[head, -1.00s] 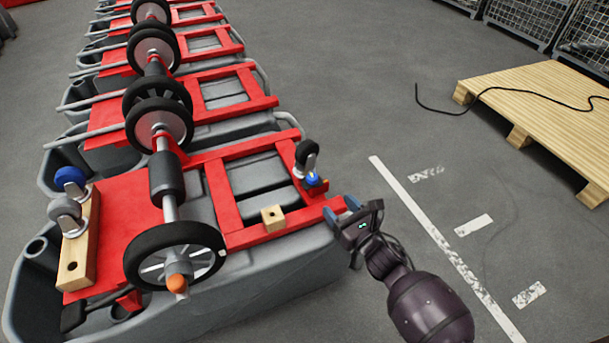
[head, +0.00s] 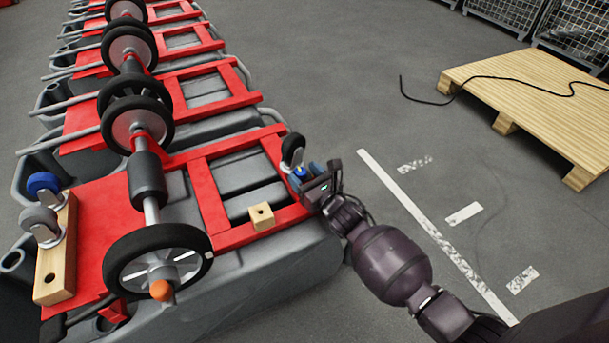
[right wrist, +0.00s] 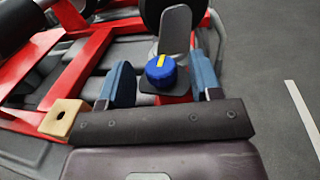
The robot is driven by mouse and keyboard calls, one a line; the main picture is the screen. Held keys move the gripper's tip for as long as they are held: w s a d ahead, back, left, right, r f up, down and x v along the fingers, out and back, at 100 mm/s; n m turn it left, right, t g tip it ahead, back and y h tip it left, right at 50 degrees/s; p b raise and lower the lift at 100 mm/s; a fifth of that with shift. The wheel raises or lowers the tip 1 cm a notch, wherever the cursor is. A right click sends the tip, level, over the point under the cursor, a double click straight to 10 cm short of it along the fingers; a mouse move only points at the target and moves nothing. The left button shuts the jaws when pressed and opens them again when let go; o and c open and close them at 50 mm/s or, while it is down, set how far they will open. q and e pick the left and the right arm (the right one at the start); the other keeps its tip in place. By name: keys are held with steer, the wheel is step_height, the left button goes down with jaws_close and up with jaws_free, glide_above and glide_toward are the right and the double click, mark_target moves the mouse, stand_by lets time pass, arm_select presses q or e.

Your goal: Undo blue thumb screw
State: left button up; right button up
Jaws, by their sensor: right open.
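The blue thumb screw (right wrist: 161,70) has a yellow stripe on top and sits on a dark plate at the foot of a caster wheel (head: 292,150). In the head view the screw (head: 300,172) shows at the corner of the red frame (head: 285,170). My right gripper (right wrist: 163,82) is open, with one blue finger on each side of the screw; a gap shows on both sides, so it does not grip it. In the head view the right gripper (head: 308,176) is close beside the caster. My left gripper is out of view.
A small wooden block (head: 261,217) with a hole lies on the red frame near the gripper. A large black wheel (head: 157,268) and a longer wooden block (head: 56,265) with casters are further left.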

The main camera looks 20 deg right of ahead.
steer(key=c, duration=0.9)
steer(key=shift+c, duration=0.2)
